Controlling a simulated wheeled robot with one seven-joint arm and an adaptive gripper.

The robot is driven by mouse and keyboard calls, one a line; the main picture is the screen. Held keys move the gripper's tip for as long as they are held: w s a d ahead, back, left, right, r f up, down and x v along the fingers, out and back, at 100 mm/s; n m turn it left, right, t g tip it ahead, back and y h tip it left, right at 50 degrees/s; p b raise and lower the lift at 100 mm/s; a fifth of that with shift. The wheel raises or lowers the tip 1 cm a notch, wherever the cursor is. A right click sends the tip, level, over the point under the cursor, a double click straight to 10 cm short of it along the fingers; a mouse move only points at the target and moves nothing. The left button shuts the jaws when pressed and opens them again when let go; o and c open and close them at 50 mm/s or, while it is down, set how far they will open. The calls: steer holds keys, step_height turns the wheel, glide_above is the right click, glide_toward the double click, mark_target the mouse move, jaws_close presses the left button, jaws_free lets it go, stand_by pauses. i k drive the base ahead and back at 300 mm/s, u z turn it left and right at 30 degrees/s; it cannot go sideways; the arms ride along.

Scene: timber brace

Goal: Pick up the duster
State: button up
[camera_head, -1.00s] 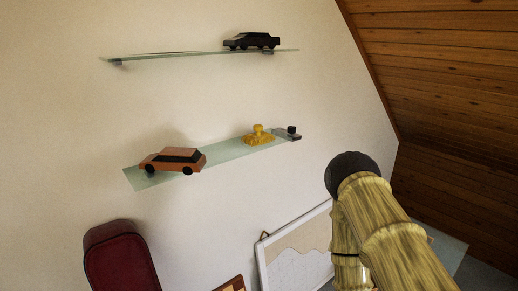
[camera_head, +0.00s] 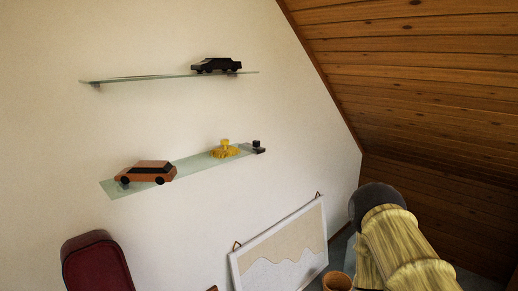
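I see nothing that I can clearly tell to be the duster. A yellow object (camera_head: 224,150) with a knob on top sits on the lower glass shelf (camera_head: 197,163); it is too small to tell what it is. A small dark item (camera_head: 258,147) is at that shelf's right end. My gripper is not in view. A thick segmented form with a straw-like, streaked surface and a dark round end fills the lower right; it looks like part of my arm.
An orange toy car (camera_head: 147,172) stands on the lower shelf, a black toy car (camera_head: 216,66) on the upper shelf (camera_head: 150,77). Below are a dark red case (camera_head: 97,265), a white framed board (camera_head: 283,246) leaning on the wall, and a terracotta pot (camera_head: 337,281). A sloping wooden ceiling (camera_head: 420,80) bounds the right.

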mark_target(226, 151)
steer(key=z, duration=0.15)
steer(key=i, duration=1)
steer(key=u, duration=0.55)
